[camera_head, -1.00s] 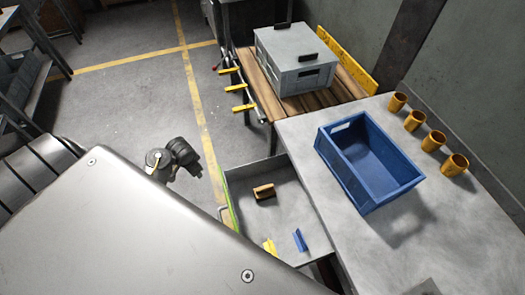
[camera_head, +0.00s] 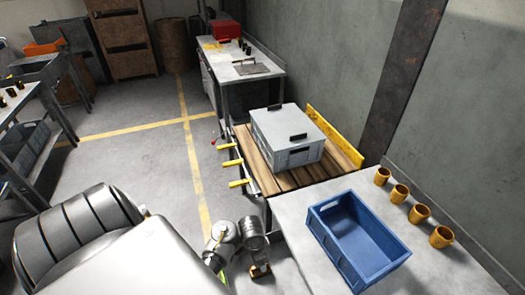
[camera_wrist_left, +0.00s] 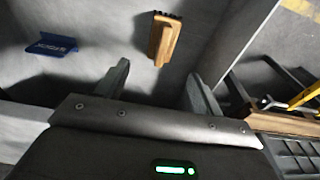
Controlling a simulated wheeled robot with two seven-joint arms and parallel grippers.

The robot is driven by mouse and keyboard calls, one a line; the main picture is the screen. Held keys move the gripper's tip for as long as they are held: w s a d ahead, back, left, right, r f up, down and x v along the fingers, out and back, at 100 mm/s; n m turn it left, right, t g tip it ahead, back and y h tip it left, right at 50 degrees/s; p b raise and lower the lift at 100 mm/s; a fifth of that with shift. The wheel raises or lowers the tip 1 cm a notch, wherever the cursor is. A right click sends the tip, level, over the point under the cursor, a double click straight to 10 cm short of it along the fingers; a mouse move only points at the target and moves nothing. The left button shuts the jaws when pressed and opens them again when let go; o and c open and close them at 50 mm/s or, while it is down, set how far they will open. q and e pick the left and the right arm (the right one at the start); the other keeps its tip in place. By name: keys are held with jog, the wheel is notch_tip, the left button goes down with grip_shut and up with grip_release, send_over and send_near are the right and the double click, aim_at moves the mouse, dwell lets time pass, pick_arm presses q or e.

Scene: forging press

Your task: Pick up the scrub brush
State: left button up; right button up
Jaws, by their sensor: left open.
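The scrub brush (camera_wrist_left: 165,38), a wooden block with a dark bristle edge, lies on the grey floor of an open drawer (camera_wrist_left: 205,35) in the left wrist view. My left gripper (camera_wrist_left: 160,88) is open and empty. Its two fingers point toward the brush, which is ahead of the gap between them and apart from both. My right gripper is not in view.
A blue object (camera_wrist_left: 52,44) lies in the drawer left of the brush. A blue crate (camera_head: 358,243) and several orange cups (camera_head: 420,213) stand on the grey worktop beside the drawer. A grey crate (camera_head: 288,138) sits on a wooden bench (camera_head: 287,182) behind.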

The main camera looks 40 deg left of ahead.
pick_arm(q)
jog(key=f+b, duration=0.1)
jog(key=f, duration=0.1)
jog(key=f+b, duration=0.2)
jog(key=shift+w+f, duration=0.2)
jog(key=shift+f, duration=0.15)
jog(key=shift+w+f+b, duration=0.1)
jog(key=shift+f+b, duration=0.85)
jog(key=shift+f, duration=2.15)
jog(key=shift+c, duration=0.2)
jog(key=c, duration=1.1)
notch_tip(320, 180, up, 18)
jog(key=p, duration=0.9)
